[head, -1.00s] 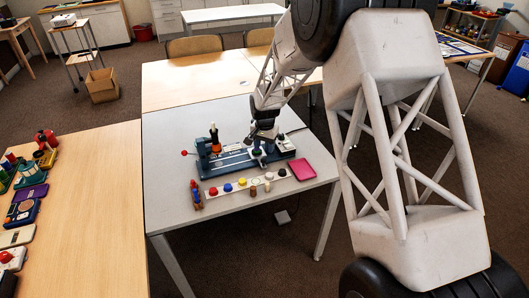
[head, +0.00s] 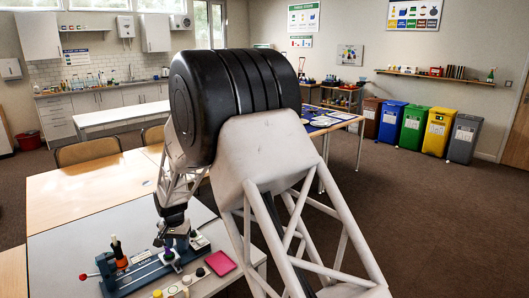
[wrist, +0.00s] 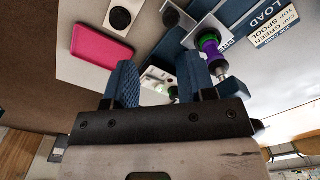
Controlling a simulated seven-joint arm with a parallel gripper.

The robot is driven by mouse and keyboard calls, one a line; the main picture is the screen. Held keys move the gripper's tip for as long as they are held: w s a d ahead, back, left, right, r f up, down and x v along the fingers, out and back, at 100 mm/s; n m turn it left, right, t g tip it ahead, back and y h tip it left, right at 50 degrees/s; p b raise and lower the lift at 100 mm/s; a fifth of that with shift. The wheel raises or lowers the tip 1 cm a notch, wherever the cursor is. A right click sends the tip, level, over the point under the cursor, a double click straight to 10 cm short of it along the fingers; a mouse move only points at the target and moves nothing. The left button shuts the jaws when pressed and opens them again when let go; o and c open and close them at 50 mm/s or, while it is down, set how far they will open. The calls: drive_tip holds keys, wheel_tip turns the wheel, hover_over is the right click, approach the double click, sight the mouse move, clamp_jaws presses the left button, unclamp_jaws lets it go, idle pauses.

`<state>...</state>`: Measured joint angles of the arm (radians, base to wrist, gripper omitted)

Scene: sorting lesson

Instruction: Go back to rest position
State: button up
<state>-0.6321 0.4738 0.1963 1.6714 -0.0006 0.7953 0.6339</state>
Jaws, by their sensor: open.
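My gripper (wrist: 157,80) is open, its two blue fingers spread with nothing held between them. In the head view my gripper (head: 174,237) hangs over the blue fixture (head: 137,271) on the grey table, partly hidden by my own arm. A purple and green spool (wrist: 210,48) stands on the fixture close beside the fingers in the wrist view, apart from them. A pink tray (wrist: 102,42) lies on the table; it also shows in the head view (head: 220,263).
The fixture carries an orange and black upright piece (head: 119,252) and a red-knobbed lever (head: 84,277). Small round pieces (head: 172,290) line the table's front. Wooden tables (head: 80,190) stand behind. Coloured bins (head: 413,130) stand far right, with open floor before them.

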drive_tip(key=s+d+r, duration=0.4)
drive_tip(key=d+r, duration=0.4)
drive_tip(key=d, duration=0.3)
drive_tip(key=s+d+r+t, duration=0.1)
drive_tip(key=s+d+r, duration=0.5)
drive_tip(key=d, duration=0.5)
drive_tip(key=s+d+r, duration=0.3)
drive_tip(key=d+r, duration=0.6)
drive_tip(key=d, duration=0.2)
drive_tip(key=s+d+r, duration=0.1)
drive_tip(key=s+d, duration=0.5)
drive_tip(key=s, duration=0.3)
drive_tip(key=s+d+t, duration=0.1)
drive_tip(key=s+d, duration=0.6)
drive_tip(key=s, duration=0.3)
drive_tip(key=s+d+r, duration=0.1)
drive_tip(key=s+d, duration=0.5)
drive_tip(key=s, duration=0.4)
drive_tip(key=shift+d+r+t, duration=0.3)
drive_tip(key=shift+d+r, duration=0.05)
